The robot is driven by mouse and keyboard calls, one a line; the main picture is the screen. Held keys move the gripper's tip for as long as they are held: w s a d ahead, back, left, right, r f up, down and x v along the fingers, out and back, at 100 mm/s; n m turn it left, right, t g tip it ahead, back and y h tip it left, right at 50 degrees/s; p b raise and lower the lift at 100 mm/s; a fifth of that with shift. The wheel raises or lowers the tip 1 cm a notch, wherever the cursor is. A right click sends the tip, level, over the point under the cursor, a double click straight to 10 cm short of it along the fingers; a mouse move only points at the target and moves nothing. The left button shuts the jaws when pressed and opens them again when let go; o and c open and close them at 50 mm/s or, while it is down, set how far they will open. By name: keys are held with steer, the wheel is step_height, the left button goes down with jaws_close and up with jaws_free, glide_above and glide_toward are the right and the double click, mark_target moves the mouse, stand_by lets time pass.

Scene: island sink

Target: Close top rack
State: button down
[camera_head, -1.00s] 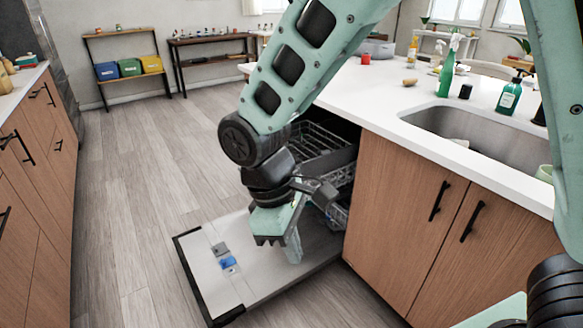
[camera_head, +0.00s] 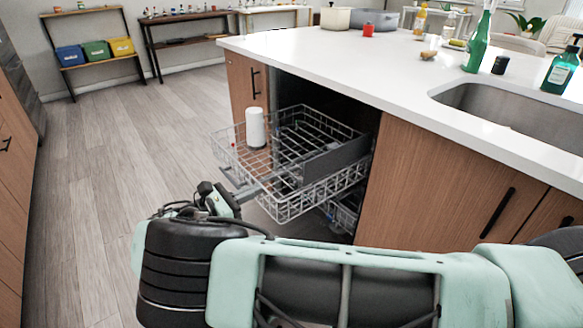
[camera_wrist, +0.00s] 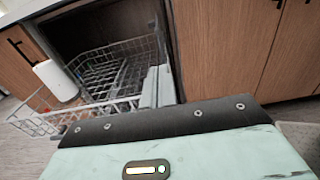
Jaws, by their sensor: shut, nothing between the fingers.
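The top rack (camera_head: 300,150), a grey wire basket, is pulled out of the dark dishwasher opening under the white counter. A white cylindrical item (camera_head: 255,128) stands in it near the left end. In the wrist view, the rack (camera_wrist: 115,75) is ahead at upper left, with the white item (camera_wrist: 55,80) at its left side. My gripper's mint housing (camera_wrist: 170,150) fills the lower wrist view; it is shut and empty. In the head view its mint edge (camera_head: 137,246) shows left of my dark wrist, in front of the rack.
A lower rack (camera_head: 343,212) partly shows below the top one. Wooden cabinets (camera_head: 440,170) border the opening. The counter (camera_head: 380,75) holds a sink (camera_head: 510,110), bottles and pots. Open floor (camera_head: 110,140) lies to the left. My arm hides the area below.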

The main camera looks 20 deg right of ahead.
steer(key=p+x, duration=0.1)
steer(key=x, duration=1.2)
steer(key=shift+w+d, duration=0.3)
steer(key=shift+w, duration=0.15)
steer(key=shift+r, duration=0.1)
steer(key=b, duration=0.1)
glide_toward(373, 135)
steer(key=x, duration=1)
steer(key=shift+w, duration=0.35)
